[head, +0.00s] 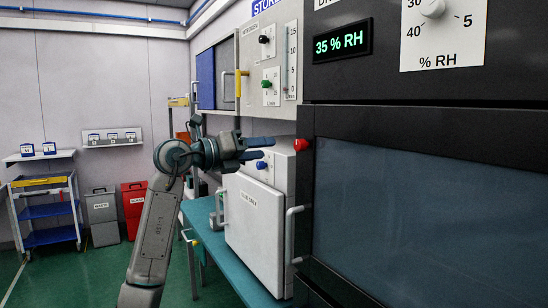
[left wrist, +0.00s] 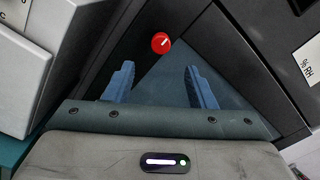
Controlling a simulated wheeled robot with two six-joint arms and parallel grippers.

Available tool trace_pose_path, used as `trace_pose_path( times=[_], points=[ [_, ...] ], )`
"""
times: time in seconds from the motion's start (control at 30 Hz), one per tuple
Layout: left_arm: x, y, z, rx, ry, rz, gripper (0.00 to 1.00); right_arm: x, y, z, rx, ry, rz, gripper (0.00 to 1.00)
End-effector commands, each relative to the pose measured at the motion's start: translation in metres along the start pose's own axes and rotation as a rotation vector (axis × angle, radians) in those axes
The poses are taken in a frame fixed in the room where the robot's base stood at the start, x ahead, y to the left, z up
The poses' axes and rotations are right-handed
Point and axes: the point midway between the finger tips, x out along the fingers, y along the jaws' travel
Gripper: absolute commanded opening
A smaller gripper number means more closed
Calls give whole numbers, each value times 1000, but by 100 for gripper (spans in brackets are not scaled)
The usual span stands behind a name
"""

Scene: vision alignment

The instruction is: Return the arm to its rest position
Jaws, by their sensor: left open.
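My left gripper (head: 262,149) is raised in front of the equipment wall, in the middle of the head view. Its two blue fingers are apart with nothing between them. In the left wrist view the open gripper (left wrist: 160,88) points toward a red knob (left wrist: 161,42) on a dark cabinet, and the knob lies beyond the fingertips. The red knob (head: 300,144) also shows in the head view, just right of the fingers. My right gripper is in neither view.
The dark cabinet (head: 420,200) with a 35 % RH display (head: 342,41) fills the right side. A white box-shaped unit (head: 254,215) stands on a teal bench (head: 212,245) below the gripper. A cart (head: 47,210) and two bins stand at far left. Green floor at left is open.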

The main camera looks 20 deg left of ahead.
Motion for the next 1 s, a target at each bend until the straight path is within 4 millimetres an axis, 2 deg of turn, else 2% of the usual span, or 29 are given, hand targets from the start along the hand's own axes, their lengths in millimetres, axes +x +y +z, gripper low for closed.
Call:
trace_pose_path(
  times=[0.17,0.67,0.77,0.87,1.0],
  points=[
    [-8,0,0,1,1,-1,50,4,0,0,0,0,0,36],
    [-6,-1,-4,-6,-5,-20,50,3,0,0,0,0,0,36],
    [0,-7,-22,-36,-27,-101,50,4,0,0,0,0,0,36],
    [4,-16,-50,-111,-84,-244,50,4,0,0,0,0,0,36],
    [-6,-25,-87,-303,-224,-457,50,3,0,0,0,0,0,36]
  ],
)
